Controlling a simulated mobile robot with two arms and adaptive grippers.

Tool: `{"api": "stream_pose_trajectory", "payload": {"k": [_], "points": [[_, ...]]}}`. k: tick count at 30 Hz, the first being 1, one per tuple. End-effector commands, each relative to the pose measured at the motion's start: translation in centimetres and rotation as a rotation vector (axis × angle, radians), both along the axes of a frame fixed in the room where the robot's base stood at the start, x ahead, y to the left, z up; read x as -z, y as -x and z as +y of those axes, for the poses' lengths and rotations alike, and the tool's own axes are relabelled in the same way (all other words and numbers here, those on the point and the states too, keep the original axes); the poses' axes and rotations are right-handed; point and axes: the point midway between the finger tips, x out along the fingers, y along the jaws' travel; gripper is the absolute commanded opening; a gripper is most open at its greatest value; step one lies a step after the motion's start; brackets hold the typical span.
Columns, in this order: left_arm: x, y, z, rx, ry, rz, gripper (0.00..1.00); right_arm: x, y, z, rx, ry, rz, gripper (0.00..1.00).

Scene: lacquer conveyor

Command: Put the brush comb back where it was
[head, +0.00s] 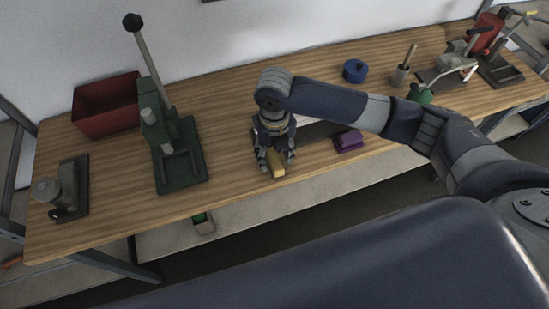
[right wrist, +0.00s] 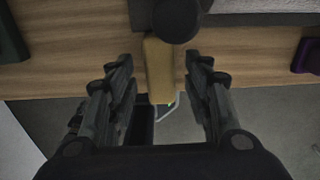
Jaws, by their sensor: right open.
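A tan, oblong block (head: 276,170), which may be the brush comb, lies near the front edge of the wooden bench. My right gripper (head: 275,160) points down over it. In the right wrist view, the open fingers (right wrist: 160,80) stand on either side of the block (right wrist: 158,72), with gaps visible. A dark round part (right wrist: 176,18) covers some of the block's far end there. I cannot see bristles or teeth on it. My left gripper is not in view.
On the bench (head: 105,215) stand a green lever press (head: 180,165), a red bin (head: 106,103), a purple item (head: 348,140) right of my gripper and a blue round container (head: 355,71). Tools stand at the far right. The bench's front edge is close to the block.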

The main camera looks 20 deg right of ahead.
Motion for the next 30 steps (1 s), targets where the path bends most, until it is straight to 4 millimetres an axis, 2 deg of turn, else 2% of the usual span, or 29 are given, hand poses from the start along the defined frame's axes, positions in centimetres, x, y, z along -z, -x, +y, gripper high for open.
{"api": "stream_pose_trajectory", "payload": {"k": [9,15,20,30], "points": [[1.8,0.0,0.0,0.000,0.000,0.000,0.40,-6.7,-0.1,0.0,0.000,-0.001,-0.005,0.46],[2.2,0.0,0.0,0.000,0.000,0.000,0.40,-9.2,-0.1,0.0,0.001,-0.001,-0.002,0.46],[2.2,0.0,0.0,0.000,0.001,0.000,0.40,-9.8,0.0,0.0,0.001,0.000,0.000,0.46],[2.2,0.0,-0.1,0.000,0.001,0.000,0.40,-9.8,0.0,0.0,0.001,0.000,0.001,0.46]]}}
